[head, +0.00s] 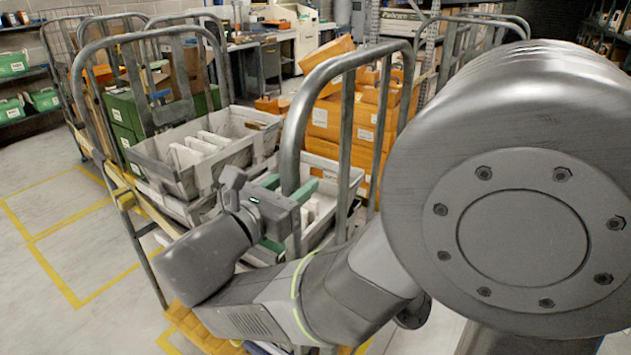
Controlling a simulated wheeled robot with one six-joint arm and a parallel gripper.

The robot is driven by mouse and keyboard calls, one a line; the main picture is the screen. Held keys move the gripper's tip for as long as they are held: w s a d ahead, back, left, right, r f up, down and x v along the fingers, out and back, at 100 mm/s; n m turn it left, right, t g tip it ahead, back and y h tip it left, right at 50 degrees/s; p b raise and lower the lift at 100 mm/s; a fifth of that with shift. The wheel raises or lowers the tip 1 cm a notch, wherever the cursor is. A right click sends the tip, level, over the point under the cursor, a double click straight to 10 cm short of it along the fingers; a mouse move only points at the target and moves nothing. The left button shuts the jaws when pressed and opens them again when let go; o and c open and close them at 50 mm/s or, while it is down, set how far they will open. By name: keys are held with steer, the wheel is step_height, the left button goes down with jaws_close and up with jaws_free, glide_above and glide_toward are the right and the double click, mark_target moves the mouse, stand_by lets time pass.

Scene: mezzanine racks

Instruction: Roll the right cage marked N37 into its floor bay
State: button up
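A wheeled cage with a grey tubular end frame (346,125) stands in front of me. Orange boxes (330,120) and part of a grey tote show behind its tubes. To its left is another cage with a tall grey tube frame (80,98), carrying grey totes (150,172) and green boxes. No N37 mark is readable, so I cannot tell which cage bears it. My gripper (289,216) is at the left upright of the nearer frame. Its green fingers look spread apart and open, partly hidden by the hand. Whether they touch the tube is unclear.
Yellow bay lines (58,282) mark the floor at left, where the floor looks clear. Shelves with green bins (12,108) stand at the far left. A workbench (268,38) is at the back. My arm hides much of the right side and the cage base.

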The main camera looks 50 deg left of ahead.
steer(key=shift+o, duration=0.2)
steer(key=shift+f, duration=0.15)
steer(key=shift+s+d, duration=0.1)
steer(key=shift+s, duration=0.15)
steer(key=b+v, duration=0.1)
steer(key=v, duration=1.2)
steer(key=shift+s+b, duration=0.2)
steer(key=shift+b, duration=0.1)
steer(key=shift+w, duration=0.1)
steer(key=p+x, duration=0.1)
steer(key=x, duration=1.2)
steer(key=shift+d, duration=0.1)
steer(key=shift+w+f, duration=0.1)
steer(key=shift+w, duration=0.35)
steer(key=shift+s, duration=0.15)
